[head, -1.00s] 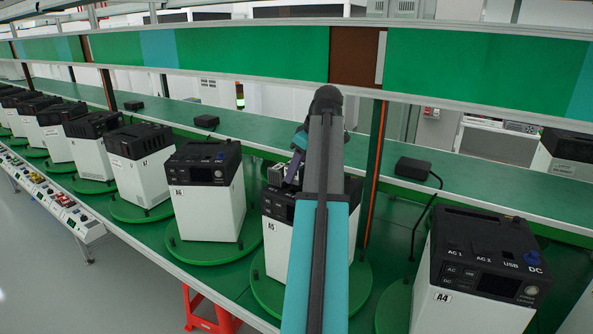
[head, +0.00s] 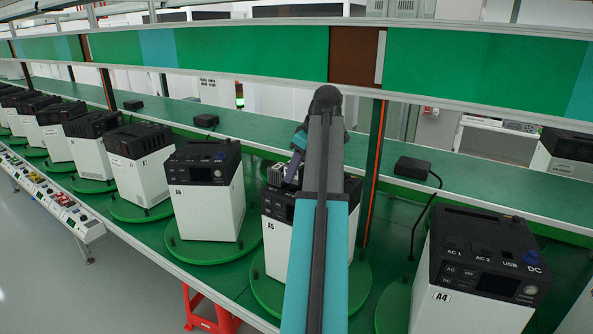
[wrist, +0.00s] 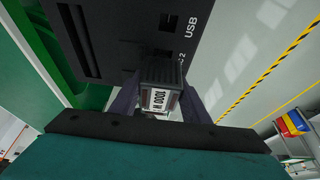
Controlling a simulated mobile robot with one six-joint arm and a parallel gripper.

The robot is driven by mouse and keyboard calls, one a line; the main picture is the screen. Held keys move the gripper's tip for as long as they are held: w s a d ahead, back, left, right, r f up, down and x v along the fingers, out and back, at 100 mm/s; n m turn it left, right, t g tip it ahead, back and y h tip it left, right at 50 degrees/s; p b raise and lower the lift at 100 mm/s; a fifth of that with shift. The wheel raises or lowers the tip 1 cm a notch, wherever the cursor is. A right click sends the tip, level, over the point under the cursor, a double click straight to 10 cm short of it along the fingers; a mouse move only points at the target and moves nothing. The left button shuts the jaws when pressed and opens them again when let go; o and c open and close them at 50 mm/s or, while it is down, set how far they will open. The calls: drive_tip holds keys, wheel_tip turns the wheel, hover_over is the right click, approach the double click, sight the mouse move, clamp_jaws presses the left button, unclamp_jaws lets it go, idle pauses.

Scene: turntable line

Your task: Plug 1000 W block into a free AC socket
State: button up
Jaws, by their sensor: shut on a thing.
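The 1000 W block (wrist: 160,98) is dark with a white label and sits between the two purple fingers of my gripper (wrist: 157,106) in the wrist view. My gripper is shut on it. The block is right at the black top panel of the A5 unit (wrist: 115,30), beside a label ending in "2" and near the "USB" label. The block hides the socket behind it, so I cannot tell how deep it sits. In the head view my arm covers much of the white A5 unit (head: 277,245), and the gripper (head: 291,172) is over its top.
The A4 unit (head: 470,290) stands at the right with its AC 1, AC 2, USB and DC labels showing. The A6 unit (head: 207,205) stands to the left on a green turntable. A black adapter (head: 412,168) lies on the rear shelf. An orange-edged post (head: 374,175) rises behind my arm.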

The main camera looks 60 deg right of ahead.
drive_tip(key=shift+f+b, duration=0.3)
drive_tip(key=shift+f, duration=0.75)
idle(0.9)
drive_tip(key=o, duration=1.6)
drive_tip(key=shift+c, duration=0.2)
drive_tip(key=shift+s, duration=0.1)
drive_tip(key=shift+s+d+r, duration=0.15)
drive_tip(key=shift+r, duration=0.25)
drive_tip(key=b+v, duration=0.2)
drive_tip(key=v, duration=1.1)
drive_tip(key=shift+a+b, duration=0.25)
drive_tip(key=shift+b, duration=0.1)
